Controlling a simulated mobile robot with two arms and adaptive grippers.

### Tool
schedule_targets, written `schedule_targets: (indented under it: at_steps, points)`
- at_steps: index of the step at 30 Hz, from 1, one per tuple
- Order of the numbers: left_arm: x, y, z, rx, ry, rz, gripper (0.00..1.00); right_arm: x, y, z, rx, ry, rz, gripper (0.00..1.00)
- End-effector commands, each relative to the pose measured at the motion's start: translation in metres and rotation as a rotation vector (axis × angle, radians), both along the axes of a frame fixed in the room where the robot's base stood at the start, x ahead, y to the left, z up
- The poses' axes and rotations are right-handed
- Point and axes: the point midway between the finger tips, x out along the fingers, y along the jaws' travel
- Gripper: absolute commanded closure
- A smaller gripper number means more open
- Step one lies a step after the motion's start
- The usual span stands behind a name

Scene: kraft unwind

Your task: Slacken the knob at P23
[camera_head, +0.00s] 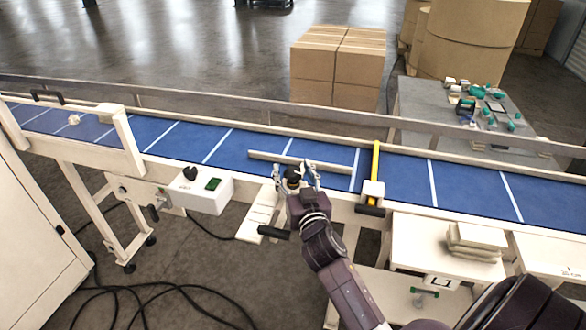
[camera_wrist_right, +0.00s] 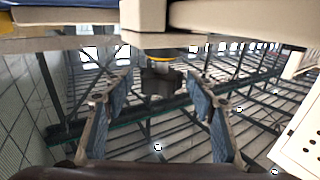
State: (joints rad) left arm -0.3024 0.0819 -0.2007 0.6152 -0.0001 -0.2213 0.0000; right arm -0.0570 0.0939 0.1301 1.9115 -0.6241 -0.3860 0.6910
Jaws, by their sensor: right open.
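A dark knob (camera_head: 292,179) is on the near side of the blue conveyor, partly hidden by my right gripper (camera_head: 295,172). The right wrist view shows a black lobed knob (camera_wrist_right: 161,80) with a yellow ring, under a pale body. My right gripper (camera_wrist_right: 156,84) is open there, one finger on each side of the knob. Gaps show between the knob and both fingers, so it is not gripped. I cannot read a P23 label. My left gripper is not in view.
A control box (camera_head: 208,190) with another black knob and a green display is left of the gripper. A black handle (camera_head: 275,232) sticks out just below it. A yellow bar (camera_head: 375,160) crosses the belt to the right. Cables (camera_head: 150,290) lie on the floor.

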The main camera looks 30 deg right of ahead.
Motion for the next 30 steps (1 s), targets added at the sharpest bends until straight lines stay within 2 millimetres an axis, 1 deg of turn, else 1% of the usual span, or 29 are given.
schedule_targets:
  at_steps: [1,3,7,8,18,19,25,30]
  points:
    - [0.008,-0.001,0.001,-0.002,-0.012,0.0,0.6,0.001,0.0,0.0,0.0,0.0,0.0,0.48]
    - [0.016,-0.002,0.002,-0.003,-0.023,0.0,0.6,0.001,0.0,0.0,0.0,0.0,0.0,0.48]
    - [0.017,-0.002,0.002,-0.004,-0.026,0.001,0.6,0.001,0.0,0.0,0.0,0.0,0.0,0.48]
    - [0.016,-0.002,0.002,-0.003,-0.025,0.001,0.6,0.001,0.0,0.0,0.0,0.0,0.0,0.51]
    - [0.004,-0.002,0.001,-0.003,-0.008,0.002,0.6,0.0,0.0,0.0,0.0,0.0,0.0,0.88]
    - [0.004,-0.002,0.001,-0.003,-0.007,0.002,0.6,0.0,0.0,0.0,0.0,0.0,0.0,0.9]
    - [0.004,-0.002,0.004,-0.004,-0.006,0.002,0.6,0.0,-0.001,0.001,-0.002,0.002,0.016,0.9]
    - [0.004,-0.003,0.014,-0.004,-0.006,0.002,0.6,0.0,-0.002,0.002,-0.006,0.004,0.076,0.9]
